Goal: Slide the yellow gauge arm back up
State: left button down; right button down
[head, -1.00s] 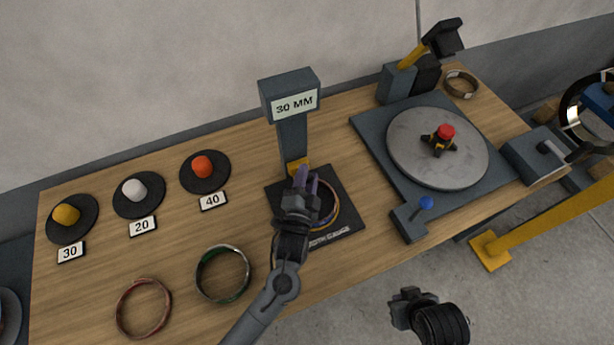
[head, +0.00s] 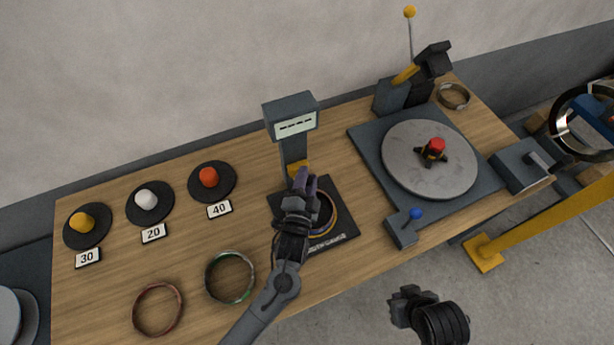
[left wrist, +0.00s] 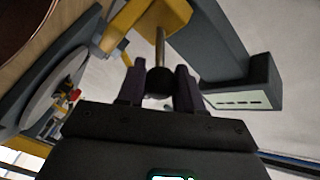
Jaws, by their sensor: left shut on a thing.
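The yellow gauge arm (head: 297,168) is low on the grey gauge post (head: 293,148), mostly behind my left gripper (head: 305,180) in the head view. In the left wrist view, the yellow arm (left wrist: 150,18) carries a metal rod with a dark round knob (left wrist: 159,82). My left gripper's fingers (left wrist: 160,90) are shut on that knob. A coil (head: 336,222) lies on the dark gauge base (head: 350,232) under the gripper, partly hidden. The gauge display (head: 296,125) shows dashes. My right gripper (head: 400,306) hangs off the table's front, its fingers unclear.
Two rings, one green (head: 230,278) and one reddish (head: 158,309), lie front left. Yellow, white and orange pieces on black discs stand behind them. A grey turntable (head: 430,160) with a blue-knobbed lever (head: 415,214) is to the right. Bare wood lies left of the gauge.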

pick_arm(q)
jog(key=shift+r, duration=0.45)
jog(key=c, duration=0.9)
grip_release()
jog(key=shift+o, duration=0.6)
jog(key=shift+f, duration=0.1)
jog(key=shift+s+a+f, duration=0.1)
jog(key=shift+s+a, duration=0.05)
jog(key=shift+s, duration=0.35)
jog(key=s+a, duration=0.1)
jog(key=s, duration=0.8)
jog(key=shift+s+a+p, duration=0.3)
jog(key=shift+a, duration=0.05)
